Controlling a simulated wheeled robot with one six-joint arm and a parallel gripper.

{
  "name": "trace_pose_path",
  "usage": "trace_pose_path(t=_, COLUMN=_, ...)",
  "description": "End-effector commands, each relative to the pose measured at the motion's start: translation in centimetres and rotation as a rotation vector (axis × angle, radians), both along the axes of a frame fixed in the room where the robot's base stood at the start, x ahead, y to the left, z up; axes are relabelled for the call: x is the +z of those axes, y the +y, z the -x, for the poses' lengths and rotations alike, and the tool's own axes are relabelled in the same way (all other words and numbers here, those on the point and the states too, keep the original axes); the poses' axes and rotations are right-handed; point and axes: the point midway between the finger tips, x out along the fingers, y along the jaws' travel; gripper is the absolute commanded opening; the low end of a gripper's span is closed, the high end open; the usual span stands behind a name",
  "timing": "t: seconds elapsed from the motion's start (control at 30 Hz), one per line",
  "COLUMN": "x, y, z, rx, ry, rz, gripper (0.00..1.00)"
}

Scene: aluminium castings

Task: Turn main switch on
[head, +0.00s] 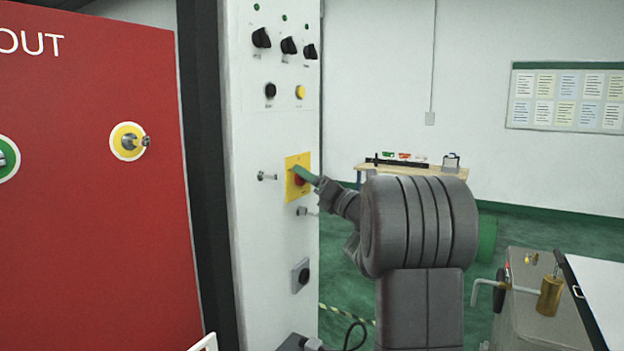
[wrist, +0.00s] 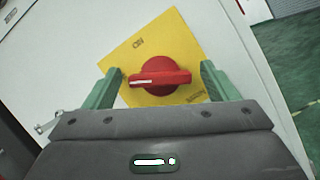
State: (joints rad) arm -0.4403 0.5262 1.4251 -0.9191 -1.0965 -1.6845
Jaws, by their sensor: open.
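The main switch is a red rotary knob on a yellow plate on the white cabinet front. In the wrist view the red knob (wrist: 160,77) has its bar handle lying crosswise between my fingers, with a white mark at its left end. The yellow plate (wrist: 150,40) carries an "ON" label above the knob and another label at lower right. My gripper (wrist: 158,85) is open, one green finger on each side of the knob, with gaps to both. In the head view my gripper (head: 302,174) is at the plate (head: 292,163) and partly hides the knob (head: 299,181).
The white cabinet (head: 262,220) has several black knobs (head: 289,45) and a yellow button (head: 300,92) above the switch. Small metal fittings (head: 267,176) stick out beside it. A red lockout board (head: 90,220) stands left. A workbench (head: 410,168) is behind; a grey unit (head: 545,310) is at right.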

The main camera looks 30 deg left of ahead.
Motion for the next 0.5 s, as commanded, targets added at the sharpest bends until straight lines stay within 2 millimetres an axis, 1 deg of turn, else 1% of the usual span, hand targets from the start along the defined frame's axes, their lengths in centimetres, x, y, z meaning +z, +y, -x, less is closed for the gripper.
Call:
trace_pose_path(t=0.07, x=-0.01, y=-0.02, z=0.01, rx=0.000, ry=0.000, rz=0.000, gripper=0.80)
trace_pose_path(t=0.2, x=0.00, y=-0.03, z=0.02, rx=0.000, ry=0.000, rz=0.000, gripper=0.53)
trace_pose_path(t=0.3, x=0.00, y=-0.04, z=0.01, rx=0.000, ry=0.000, rz=0.000, gripper=0.35)
trace_pose_path(t=0.5, x=-0.04, y=-0.05, z=0.02, rx=-0.001, ry=0.009, rz=0.000, gripper=0.35)
